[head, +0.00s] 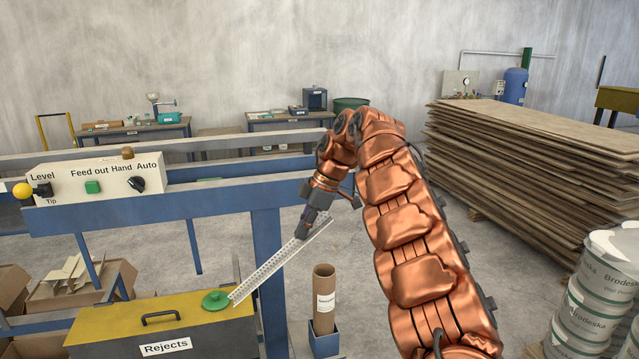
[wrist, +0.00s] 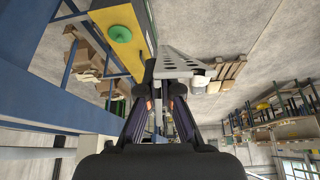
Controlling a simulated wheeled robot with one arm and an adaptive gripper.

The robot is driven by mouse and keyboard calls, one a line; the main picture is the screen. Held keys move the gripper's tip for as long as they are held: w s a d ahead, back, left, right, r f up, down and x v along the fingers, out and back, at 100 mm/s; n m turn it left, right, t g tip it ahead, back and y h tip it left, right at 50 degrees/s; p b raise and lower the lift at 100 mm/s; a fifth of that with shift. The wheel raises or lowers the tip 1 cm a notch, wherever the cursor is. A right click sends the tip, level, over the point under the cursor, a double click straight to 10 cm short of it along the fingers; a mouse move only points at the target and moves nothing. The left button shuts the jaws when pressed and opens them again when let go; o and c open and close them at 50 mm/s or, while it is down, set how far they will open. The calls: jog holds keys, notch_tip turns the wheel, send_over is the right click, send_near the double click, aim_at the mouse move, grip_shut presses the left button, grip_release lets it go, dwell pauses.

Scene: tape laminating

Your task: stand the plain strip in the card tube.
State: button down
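A long pale grey strip (head: 268,268) is held in my gripper (head: 311,222). It looks perforated with small holes, not plain; its holes also show in the wrist view (wrist: 178,64). The strip slants down to the left, its low end near the green knob on the rejects box. In the wrist view my gripper (wrist: 162,90) has its fingers closed on the strip's end. The brown card tube (head: 324,290) stands upright with its open mouth up, below and slightly right of my gripper, apart from the strip. No other strip shows.
The card tube sits in a blue holder (head: 324,341) beside a blue frame post (head: 270,285). The yellow-topped rejects box (head: 190,322) with its green knob (head: 216,300) is to the left. Stacked boards (head: 520,165) and white tubs (head: 590,310) stand at right.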

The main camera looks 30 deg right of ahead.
jog(key=shift+s+d+n+g, duration=0.2)
jog(key=shift+s+d+n, duration=0.15)
jog(key=shift+d, duration=0.2)
jog(key=shift+s+d+n+g, duration=0.25)
jog(key=shift+d+n, duration=0.1)
jog(key=shift+d, duration=0.15)
jog(key=shift+d, duration=0.1)
